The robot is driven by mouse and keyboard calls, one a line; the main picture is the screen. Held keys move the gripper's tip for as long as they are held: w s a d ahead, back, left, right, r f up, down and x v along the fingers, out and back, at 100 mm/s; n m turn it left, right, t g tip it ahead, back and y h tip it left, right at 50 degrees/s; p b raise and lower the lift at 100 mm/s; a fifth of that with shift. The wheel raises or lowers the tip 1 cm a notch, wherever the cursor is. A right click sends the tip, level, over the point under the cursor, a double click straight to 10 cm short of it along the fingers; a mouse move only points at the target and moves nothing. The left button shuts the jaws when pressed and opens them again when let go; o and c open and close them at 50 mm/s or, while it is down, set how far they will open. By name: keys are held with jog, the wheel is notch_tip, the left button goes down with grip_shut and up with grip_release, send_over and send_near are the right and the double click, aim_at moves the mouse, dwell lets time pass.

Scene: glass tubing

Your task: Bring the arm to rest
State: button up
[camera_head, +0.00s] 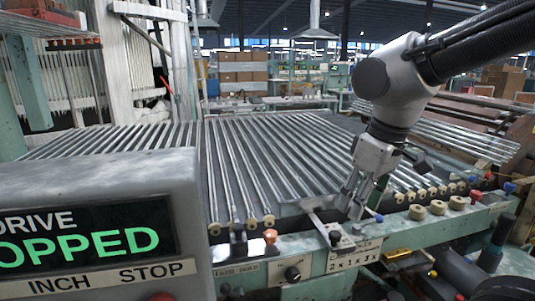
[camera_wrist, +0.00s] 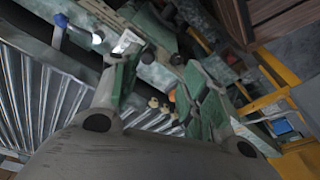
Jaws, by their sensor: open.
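My gripper (camera_head: 357,197) hangs from the arm at the right of the head view, its fingers pointing down over the front edge of the roller bed (camera_head: 300,160). In the wrist view my gripper (camera_wrist: 165,85) shows two green-padded fingers spread apart, with nothing between them. The fingertips are close to the machine's front rail (camera_head: 430,222). I cannot tell whether they touch anything there.
A control box (camera_head: 95,240) reading "DRIVE" and "STOPPED" stands at the left front. Glass tubes lie across the rollers. Knobs, pale round caps (camera_head: 417,212) and a metal bracket (camera_head: 325,222) line the front rail. Cardboard boxes (camera_head: 243,72) stand far behind.

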jog(key=s+d+r+m+t, duration=0.1)
jog(key=s+d+m, duration=0.2)
jog(key=d, duration=0.6)
jog(key=s+d+r+m+t+h, duration=0.1)
jog(key=s+d+m, duration=0.2)
jog(key=d, duration=0.6)
jog(key=shift+s+d+m+t+h, duration=0.15)
jog(key=shift+m+t+h, duration=0.15)
jog(key=shift+m, duration=0.4)
jog(key=shift+r, duration=0.1)
jog(key=n+g+y, duration=0.2)
jog(key=n+y, duration=0.2)
jog(key=n, duration=0.8)
send_near(239, 226)
jog(key=x, duration=0.7)
jog(key=shift+a+f, duration=0.2)
jog(key=shift+f, duration=0.15)
jog(key=shift+a+f, duration=0.1)
jog(key=shift+f, duration=0.2)
